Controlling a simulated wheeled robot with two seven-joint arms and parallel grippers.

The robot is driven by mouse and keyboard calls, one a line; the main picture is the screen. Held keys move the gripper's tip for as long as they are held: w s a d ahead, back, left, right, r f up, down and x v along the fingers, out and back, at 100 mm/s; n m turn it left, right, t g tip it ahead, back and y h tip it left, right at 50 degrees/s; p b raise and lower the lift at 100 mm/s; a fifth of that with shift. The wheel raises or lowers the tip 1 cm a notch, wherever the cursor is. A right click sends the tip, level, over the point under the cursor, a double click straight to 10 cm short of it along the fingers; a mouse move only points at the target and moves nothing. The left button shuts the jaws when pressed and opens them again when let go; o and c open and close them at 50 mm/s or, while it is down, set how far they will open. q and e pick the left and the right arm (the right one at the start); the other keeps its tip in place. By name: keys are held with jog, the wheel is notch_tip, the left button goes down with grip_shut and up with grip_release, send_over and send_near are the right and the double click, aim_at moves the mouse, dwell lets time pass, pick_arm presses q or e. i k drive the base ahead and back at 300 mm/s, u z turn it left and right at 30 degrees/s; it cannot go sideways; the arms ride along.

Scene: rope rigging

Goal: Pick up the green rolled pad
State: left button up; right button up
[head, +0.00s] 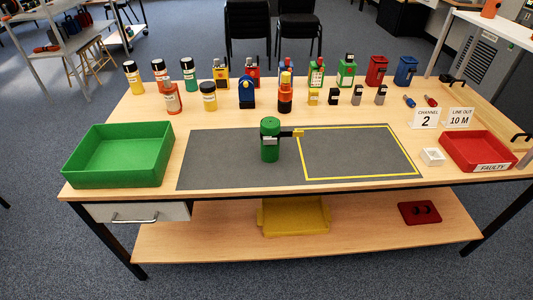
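A green upright cylinder (269,146) stands on the grey mat (222,165), left of the yellow outlined area. It has a pale label and a dark strap or arm sticking out to the right with a yellow tip. A smaller green cylinder (188,76) with a dark top and pale band stands at the back left of the table. I cannot tell for certain which of these is the green rolled pad. Neither of my grippers is in view.
A green tray (120,178) is at the left and a red tray (478,166) labelled FAULTY at the right. Several coloured cylinders and blocks line the table's (325,118) back. A small white box (432,157) sits near the red tray. The yellow outlined area is mostly clear.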

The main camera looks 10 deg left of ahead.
aim_at(270, 127)
jog(key=u, duration=1.2)
jog(key=i, duration=0.8)
jog(key=z, duration=0.3)
